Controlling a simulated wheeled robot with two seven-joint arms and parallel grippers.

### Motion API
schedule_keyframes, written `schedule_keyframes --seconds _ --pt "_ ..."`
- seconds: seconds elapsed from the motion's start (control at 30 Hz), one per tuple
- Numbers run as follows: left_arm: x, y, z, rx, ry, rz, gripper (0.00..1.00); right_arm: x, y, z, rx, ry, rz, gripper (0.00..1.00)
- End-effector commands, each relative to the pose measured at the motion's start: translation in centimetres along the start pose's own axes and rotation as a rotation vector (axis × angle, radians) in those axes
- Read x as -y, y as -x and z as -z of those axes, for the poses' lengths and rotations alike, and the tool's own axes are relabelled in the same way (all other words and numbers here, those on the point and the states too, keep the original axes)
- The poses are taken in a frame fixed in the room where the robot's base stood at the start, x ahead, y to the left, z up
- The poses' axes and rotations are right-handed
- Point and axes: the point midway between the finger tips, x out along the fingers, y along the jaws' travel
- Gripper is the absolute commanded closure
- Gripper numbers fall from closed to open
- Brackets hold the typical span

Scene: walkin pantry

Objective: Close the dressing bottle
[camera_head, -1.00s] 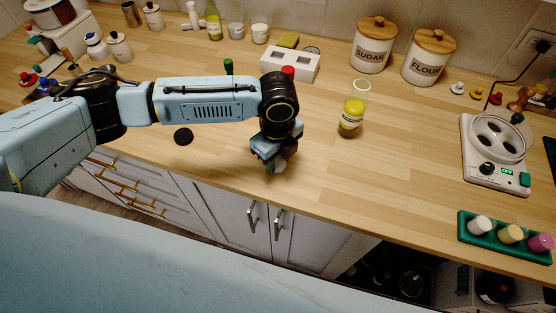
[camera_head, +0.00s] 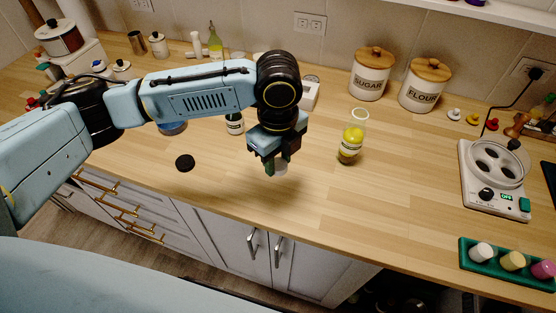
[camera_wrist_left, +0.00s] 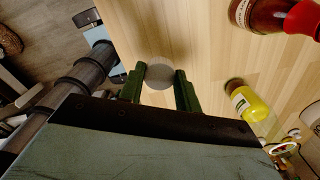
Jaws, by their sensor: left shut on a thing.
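The dressing bottle (camera_head: 351,145) stands upright on the counter, clear with yellow contents and a pale ring at its open-looking top. It also shows in the left wrist view (camera_wrist_left: 248,104). My left gripper (camera_head: 278,165) is to the left of the bottle, apart from it, with its fingers pointing down. It is shut on a round, whitish-grey cap (camera_wrist_left: 160,74), held between the two dark green fingers. The cap's lower part shows below the fingers in the head view (camera_head: 281,169). My right gripper is not in view.
A dark jar (camera_head: 235,125) stands behind my left gripper. Sugar (camera_head: 371,78) and flour (camera_head: 422,90) canisters stand behind the bottle. A white appliance (camera_head: 494,180) and green tray (camera_head: 505,264) are at right. Counter around the bottle is clear.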

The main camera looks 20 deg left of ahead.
Motion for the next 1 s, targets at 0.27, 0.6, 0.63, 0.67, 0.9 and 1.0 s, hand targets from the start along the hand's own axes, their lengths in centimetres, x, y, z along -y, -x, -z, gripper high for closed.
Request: schedule_keyframes --seconds 0.27,0.6,0.63,0.67,0.9,1.0 --pt "0.0 -0.1 -0.2 -0.001 0.044 0.0 0.88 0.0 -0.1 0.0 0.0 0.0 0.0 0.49" --pt "-0.5 0.4 -2.7 -0.006 0.719 0.0 0.88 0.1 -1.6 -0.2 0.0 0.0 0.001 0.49" --pt "-0.6 0.5 -3.0 -0.006 0.795 0.0 0.88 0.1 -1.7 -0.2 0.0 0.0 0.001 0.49" --pt "-0.7 0.6 -3.3 -0.007 0.872 0.0 0.88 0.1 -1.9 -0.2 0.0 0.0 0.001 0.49" --pt "-1.5 1.1 -5.8 -0.005 1.481 -0.002 0.88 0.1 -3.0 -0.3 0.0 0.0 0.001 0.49" --pt "-1.9 1.4 -6.7 -0.003 1.701 -0.002 0.88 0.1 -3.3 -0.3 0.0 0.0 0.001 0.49"
